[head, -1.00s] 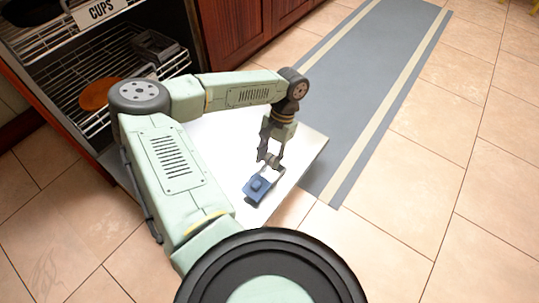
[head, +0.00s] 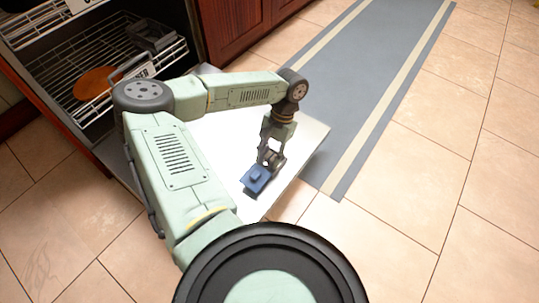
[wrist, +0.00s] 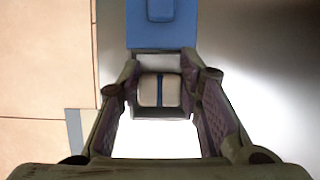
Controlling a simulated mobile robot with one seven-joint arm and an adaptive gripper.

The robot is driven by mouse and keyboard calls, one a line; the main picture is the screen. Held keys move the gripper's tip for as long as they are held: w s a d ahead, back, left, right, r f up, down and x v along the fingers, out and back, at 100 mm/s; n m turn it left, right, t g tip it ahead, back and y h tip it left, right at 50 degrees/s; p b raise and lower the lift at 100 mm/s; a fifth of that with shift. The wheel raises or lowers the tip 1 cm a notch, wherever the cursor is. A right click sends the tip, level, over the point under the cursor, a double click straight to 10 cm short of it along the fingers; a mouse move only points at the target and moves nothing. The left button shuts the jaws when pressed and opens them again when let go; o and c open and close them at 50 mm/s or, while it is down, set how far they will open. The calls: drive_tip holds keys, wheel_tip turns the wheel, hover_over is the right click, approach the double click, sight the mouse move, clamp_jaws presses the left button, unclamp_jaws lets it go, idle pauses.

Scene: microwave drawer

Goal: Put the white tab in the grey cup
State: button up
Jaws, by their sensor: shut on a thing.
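A blue block with a small raised knob (head: 256,180) is at my gripper's tip, over the pale metal surface (head: 230,145). My gripper (head: 269,160) points down and is closed on it. In the wrist view the two pale finger pads (wrist: 159,90) meet with a thin blue strip between them, and the block's broad blue face (wrist: 162,32) lies just beyond. The block looks tilted; I cannot tell whether it touches the surface. I cannot make out a white tab. I cannot identify a grey cup for certain; a dark grey object (head: 150,37) sits in the upper left rack.
Wire racks (head: 95,60) with an orange-brown round item (head: 95,83) stand in the cabinet at left. My arm crosses in front of them. Red wooden doors (head: 245,28) are behind. A grey mat with cream stripes (head: 375,75) and tiled floor (head: 440,140) are clear to the right.

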drive_tip(key=shift+a, duration=0.1)
drive_tip(key=o, duration=0.9)
drive_tip(key=shift+r, duration=0.1)
drive_tip(key=shift+r+p, duration=2.85)
drive_tip(key=shift+r, duration=1.15)
